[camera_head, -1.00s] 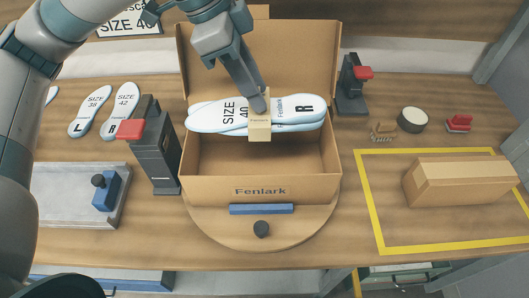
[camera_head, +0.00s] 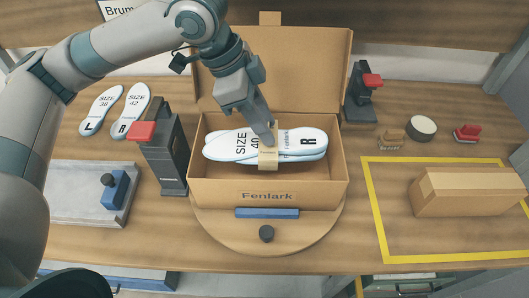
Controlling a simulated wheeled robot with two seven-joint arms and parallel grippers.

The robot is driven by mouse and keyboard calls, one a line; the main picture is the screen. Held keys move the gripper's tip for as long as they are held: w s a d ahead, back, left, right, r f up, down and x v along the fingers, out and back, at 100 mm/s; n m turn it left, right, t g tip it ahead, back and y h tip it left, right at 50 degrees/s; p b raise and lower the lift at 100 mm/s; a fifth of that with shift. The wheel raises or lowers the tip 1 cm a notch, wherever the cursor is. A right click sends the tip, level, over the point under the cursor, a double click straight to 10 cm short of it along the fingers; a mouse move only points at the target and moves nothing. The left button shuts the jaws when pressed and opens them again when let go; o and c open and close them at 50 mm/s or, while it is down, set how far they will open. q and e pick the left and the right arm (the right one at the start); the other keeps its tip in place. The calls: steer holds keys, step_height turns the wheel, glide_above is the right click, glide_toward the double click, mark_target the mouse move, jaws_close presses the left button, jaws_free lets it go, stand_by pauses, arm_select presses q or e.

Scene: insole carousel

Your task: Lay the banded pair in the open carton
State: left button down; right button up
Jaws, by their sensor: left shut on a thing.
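The banded pair of white insoles (camera_head: 225,147) lies flat across the open carton (camera_head: 268,197), inside its outline. My left gripper (camera_head: 270,143) comes from above and is shut on the band. The pair seems to be within the carton's walls; whether it touches the floor cannot be told. The carton, marked Fenlark, stands on a round wooden turntable (camera_head: 267,248) with its lid (camera_head: 300,70) raised at the back. My right gripper is not in view.
Dark posts with red tops flank the carton, one at left (camera_head: 163,155) and one at right (camera_head: 361,98). Two loose insoles (camera_head: 131,110) lie at the left behind a grey plate (camera_head: 75,190). A closed box (camera_head: 465,191) sits inside a yellow outline at right.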

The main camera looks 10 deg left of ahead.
arm_select(q)
step_height(320, 180, down, 5)
steer(key=shift+r, duration=0.1)
steer(key=shift+f, duration=0.4)
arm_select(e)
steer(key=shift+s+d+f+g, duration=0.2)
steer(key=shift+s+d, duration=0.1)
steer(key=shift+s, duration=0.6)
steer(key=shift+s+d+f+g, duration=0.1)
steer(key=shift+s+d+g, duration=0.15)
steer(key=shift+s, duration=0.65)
arm_select(q)
steer(key=shift+f, duration=0.1)
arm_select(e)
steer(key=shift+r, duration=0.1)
arm_select(q)
steer(key=shift+f, duration=0.35)
step_height(320, 180, down, 3)
steer(key=shift+p, duration=0.4)
steer(key=shift+f, duration=0.25)
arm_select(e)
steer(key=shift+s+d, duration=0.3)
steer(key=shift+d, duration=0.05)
arm_select(q)
steer(key=shift+f, duration=0.1)
